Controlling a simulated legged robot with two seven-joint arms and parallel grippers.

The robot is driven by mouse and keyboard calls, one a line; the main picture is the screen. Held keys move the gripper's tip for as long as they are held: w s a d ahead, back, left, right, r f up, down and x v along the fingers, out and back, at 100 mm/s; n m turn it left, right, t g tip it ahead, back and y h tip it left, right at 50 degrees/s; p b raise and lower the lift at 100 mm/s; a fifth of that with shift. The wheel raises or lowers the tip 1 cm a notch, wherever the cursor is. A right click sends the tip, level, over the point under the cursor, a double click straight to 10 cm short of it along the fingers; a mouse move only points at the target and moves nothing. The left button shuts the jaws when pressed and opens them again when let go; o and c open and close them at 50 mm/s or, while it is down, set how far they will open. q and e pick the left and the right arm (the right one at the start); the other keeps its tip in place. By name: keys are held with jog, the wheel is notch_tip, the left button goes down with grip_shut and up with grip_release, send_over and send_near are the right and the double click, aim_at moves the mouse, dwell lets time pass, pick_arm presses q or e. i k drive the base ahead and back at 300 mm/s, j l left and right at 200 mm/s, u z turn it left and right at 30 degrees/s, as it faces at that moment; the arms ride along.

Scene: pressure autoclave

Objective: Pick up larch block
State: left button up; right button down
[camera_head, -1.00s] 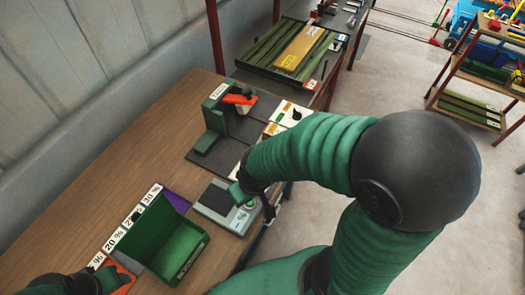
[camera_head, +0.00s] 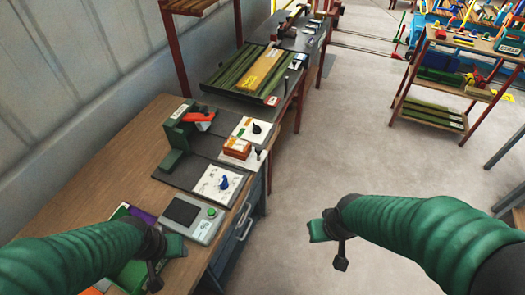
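An orange-brown block (camera_head: 237,147) sits on the bench near its right edge, between two white cards; it could be the larch block, but no readable label confirms this. My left gripper (camera_head: 168,259) is over the near part of the bench, in front of the scale and well short of the block. My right gripper (camera_head: 329,239) hangs over the floor to the right of the bench, apart from everything. Nothing is visible in either gripper, but their finger gaps are unclear.
A scale (camera_head: 192,216) and a green stand with an orange part (camera_head: 178,140) are on the bench. White cards (camera_head: 219,185) lie nearby, one with a blue knob. A rack with a yellow bar (camera_head: 262,69) stands behind. My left arm partly covers a green bin.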

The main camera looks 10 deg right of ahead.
aim_at(234, 147)
jog(key=i+l, duration=0.65)
jog(key=l, duration=0.2)
jog(key=i+l+u, duration=0.2)
jog(key=u, duration=0.2)
jog(key=i+l+u, duration=0.1)
jog(key=l+u, duration=0.3)
jog(key=i+l+u, duration=0.1)
jog(key=l+u, duration=0.15)
jog(key=u, duration=0.2)
jog(key=l+u, duration=0.4)
jog(key=u, duration=0.8)
jog(key=i, duration=0.05)
